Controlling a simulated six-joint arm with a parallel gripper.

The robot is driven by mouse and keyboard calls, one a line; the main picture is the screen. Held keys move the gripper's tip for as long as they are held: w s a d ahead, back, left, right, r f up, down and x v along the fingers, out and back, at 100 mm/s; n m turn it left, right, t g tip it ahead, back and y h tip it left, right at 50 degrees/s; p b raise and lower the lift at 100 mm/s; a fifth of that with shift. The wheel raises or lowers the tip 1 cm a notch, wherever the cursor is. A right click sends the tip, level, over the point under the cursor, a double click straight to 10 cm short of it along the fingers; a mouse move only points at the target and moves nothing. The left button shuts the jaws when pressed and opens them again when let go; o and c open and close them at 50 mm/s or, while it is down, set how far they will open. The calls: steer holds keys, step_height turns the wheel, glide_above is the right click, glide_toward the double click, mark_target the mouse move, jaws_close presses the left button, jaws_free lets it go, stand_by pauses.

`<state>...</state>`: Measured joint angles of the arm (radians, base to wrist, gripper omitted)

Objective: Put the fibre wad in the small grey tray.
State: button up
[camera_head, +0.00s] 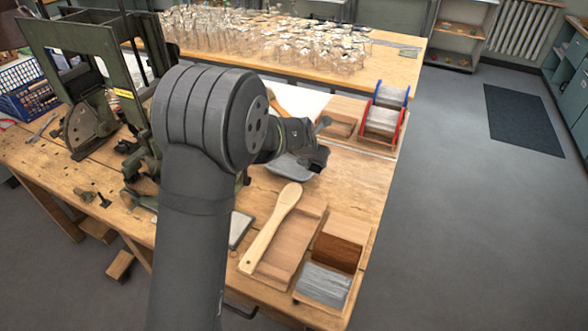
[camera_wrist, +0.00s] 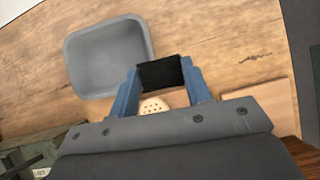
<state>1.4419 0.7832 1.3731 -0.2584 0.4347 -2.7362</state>
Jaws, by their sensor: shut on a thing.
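The fibre wad (camera_wrist: 160,73) is a small black block in the wrist view. My gripper (camera_wrist: 159,78) is shut on it, with a blue finger at each side. The small grey tray (camera_wrist: 104,57) lies on the wooden bench to the upper left of the wad, and its visible inside is empty. In the head view my gripper (camera_head: 317,157) is over the bench by the tray (camera_head: 289,168), which is partly hidden behind my arm.
A pale wooden paddle (camera_head: 267,232) lies on a board (camera_head: 300,242) in front of the tray. A box with brown and grey bundles (camera_head: 325,284) stands at the front right. Red and blue-ended holders (camera_head: 384,110) stand behind. A green machine (camera_head: 85,75) stands left.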

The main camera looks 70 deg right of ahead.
steer(key=w+f, duration=0.1)
steer(key=w, duration=0.1)
steer(key=w+d+f, duration=0.1)
steer(key=w+f, duration=0.1)
steer(key=w, duration=0.1)
steer(key=w+d+f, duration=0.1)
steer(key=w+f, duration=0.1)
steer(key=shift+w+d, duration=0.2)
steer(key=shift+w, duration=0.1)
steer(key=shift+f, duration=1.85)
steer(key=shift+f, duration=0.15)
steer(key=o, duration=0.7)
steer(key=shift+c, duration=0.2)
steer(key=shift+a+r, duration=0.1)
steer(key=shift+r, duration=0.3)
steer(key=v, duration=1.1)
steer(key=shift+a+r, duration=0.15)
steer(key=shift+r, duration=0.05)
